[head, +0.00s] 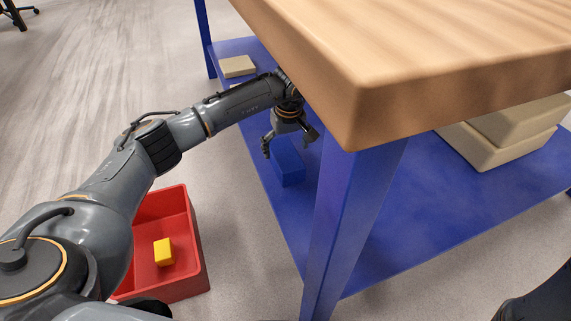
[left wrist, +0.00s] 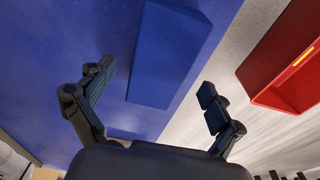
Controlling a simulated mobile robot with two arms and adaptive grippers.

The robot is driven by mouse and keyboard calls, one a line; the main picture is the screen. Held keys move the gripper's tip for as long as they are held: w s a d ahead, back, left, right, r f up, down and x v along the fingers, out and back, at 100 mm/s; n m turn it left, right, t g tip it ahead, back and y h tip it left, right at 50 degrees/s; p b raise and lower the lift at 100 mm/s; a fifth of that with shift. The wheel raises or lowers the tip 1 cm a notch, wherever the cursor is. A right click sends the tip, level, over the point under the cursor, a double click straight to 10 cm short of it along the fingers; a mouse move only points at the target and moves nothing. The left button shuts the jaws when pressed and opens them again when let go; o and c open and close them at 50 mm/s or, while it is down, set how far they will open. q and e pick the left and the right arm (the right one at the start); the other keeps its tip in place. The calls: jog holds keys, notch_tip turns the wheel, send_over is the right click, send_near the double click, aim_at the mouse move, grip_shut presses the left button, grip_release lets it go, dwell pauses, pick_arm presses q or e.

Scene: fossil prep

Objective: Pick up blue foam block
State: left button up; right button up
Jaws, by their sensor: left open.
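The blue foam block (head: 288,163) lies on the blue lower shelf (head: 385,240) of the workbench, near the shelf's left edge. My left gripper (head: 288,147) reaches in under the tabletop and is above the block. In the left wrist view, the block (left wrist: 167,55) lies ahead of the open fingers (left wrist: 155,92), between them and closer to the left finger's side at its far end. Nothing is in the fingers, and a gap to the block seems to remain, though its size is hard to judge. My right gripper does not show.
The wooden tabletop (head: 420,60) overhangs the shelf, and a blue leg (head: 345,215) stands right of my gripper. A red bin (head: 190,275) with a yellow block (head: 164,251) is on the floor. Beige blocks (head: 237,67) and a beige box (head: 490,145) sit on the shelf.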

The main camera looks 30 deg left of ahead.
aim_at(286, 154)
pick_arm(q)
jog(key=f+b, duration=0.2)
jog(key=f, duration=0.1)
jog(key=f+b, duration=0.1)
jog(key=f, duration=0.1)
jog(key=shift+w+a+f, duration=0.2)
jog(key=shift+w+a, duration=0.05)
jog(key=shift+r, duration=0.1)
jog(key=c, duration=1.1)
